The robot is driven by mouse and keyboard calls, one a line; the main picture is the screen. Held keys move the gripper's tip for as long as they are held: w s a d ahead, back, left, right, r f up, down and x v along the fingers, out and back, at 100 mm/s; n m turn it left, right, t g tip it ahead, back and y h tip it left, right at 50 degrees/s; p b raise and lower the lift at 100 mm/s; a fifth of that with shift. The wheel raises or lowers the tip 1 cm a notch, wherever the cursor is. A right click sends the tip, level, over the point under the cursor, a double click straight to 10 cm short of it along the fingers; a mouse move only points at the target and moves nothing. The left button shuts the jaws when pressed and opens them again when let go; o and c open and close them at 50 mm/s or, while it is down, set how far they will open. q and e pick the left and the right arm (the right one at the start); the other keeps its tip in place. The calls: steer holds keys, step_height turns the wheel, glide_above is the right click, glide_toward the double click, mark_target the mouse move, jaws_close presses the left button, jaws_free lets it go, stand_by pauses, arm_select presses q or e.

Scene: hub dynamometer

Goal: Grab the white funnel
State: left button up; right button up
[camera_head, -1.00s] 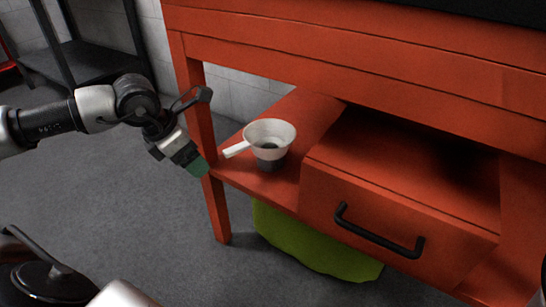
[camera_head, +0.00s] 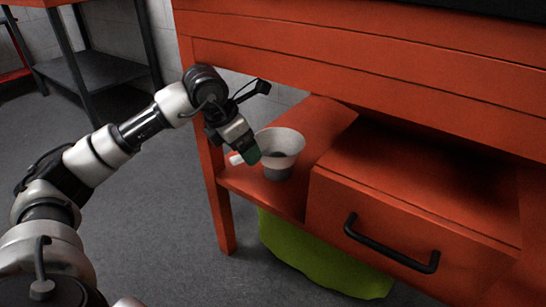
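The white funnel (camera_head: 281,145) stands on the orange lower shelf, left of the drawer box, with its wide mouth up and a white handle (camera_head: 236,159) pointing left. A dark grey part shows at its base. My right gripper is not in view.
The orange workbench has a shelf (camera_head: 249,186), a front leg (camera_head: 221,213) close to my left arm, and a drawer with a black handle (camera_head: 390,243). A green item (camera_head: 318,262) lies underneath. The grey floor (camera_head: 165,230) at left is open.

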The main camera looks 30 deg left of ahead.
mark_target(268, 160)
arm_select(q)
steer(key=shift+w+d, duration=0.35)
steer(key=shift+w, duration=0.25)
steer(key=b+x, duration=0.3)
steer(key=x, duration=0.1)
steer(key=shift+f, duration=0.2)
steer(key=shift+w+f+b, duration=0.2)
steer(key=shift+f+b, duration=0.1)
steer(key=shift+b, duration=0.05)
steer(key=shift+r, duration=0.1)
steer(key=shift+c, duration=0.2)
jaws_close()
